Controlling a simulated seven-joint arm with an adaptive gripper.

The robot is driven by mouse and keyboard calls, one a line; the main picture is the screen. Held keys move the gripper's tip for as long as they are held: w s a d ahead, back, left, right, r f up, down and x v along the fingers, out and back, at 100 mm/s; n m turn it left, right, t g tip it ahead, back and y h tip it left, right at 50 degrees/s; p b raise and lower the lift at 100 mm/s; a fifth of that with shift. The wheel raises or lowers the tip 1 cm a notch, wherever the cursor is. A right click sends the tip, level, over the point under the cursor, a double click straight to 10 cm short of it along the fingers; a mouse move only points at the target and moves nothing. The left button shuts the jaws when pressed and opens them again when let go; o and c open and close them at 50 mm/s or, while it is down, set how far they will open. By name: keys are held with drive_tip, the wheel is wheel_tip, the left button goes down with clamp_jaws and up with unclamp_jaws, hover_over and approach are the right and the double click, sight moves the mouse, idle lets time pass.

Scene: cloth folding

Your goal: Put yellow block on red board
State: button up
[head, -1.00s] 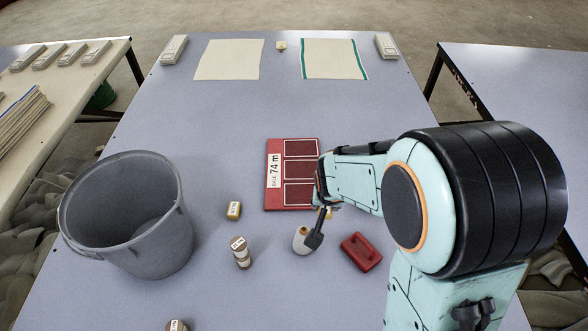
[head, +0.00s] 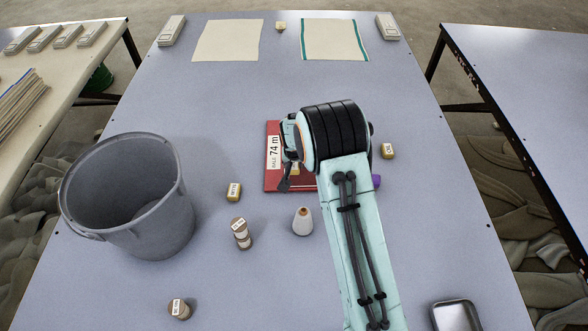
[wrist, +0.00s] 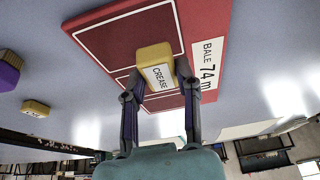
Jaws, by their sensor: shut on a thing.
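The yellow block (wrist: 155,58), labelled "CREASE", is between the fingertips of my gripper (wrist: 158,80) in the wrist view. My gripper is shut on it. The red board (wrist: 110,35), with dark red panels and a white "BALE 74 m" label, lies behind the block in that view. In the head view my gripper (head: 291,174) is over the red board (head: 272,183), and a bit of the yellow block (head: 295,169) shows beside a finger. My arm hides much of the board's right side. I cannot tell whether the block touches the board.
Other yellow blocks lie left (head: 234,191) and right (head: 387,151) of the board. A purple object (head: 376,181) shows beside my arm.

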sight(294, 168)
drive_tip(key=shift+f, duration=1.5)
drive_tip(key=shift+f, duration=0.15)
drive_tip(key=o, duration=0.9)
drive_tip(key=shift+o, duration=0.2)
